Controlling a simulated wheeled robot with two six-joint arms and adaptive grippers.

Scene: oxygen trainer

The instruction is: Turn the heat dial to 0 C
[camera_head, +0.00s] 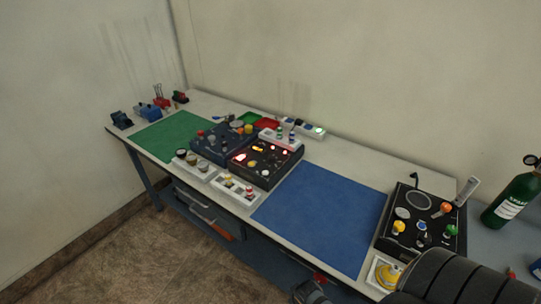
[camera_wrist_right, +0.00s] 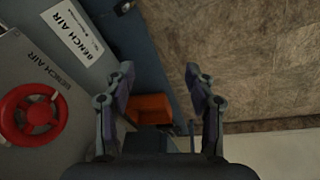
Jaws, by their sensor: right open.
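Which control is the heat dial cannot be told at this size. A dark panel (camera_head: 266,162) with a lit orange display and several small knobs stands mid-bench. In the head view my dark right arm comes in at the bottom right. My left gripper is not in view.
A red handwheel (camera_wrist_right: 32,114) beside "BENCH AIR" labels (camera_wrist_right: 72,30) is close to my right gripper's left finger. An orange object (camera_wrist_right: 151,106) lies beyond the fingers. A blue mat (camera_head: 322,212) is clear. A green cylinder (camera_head: 513,200) stands far right.

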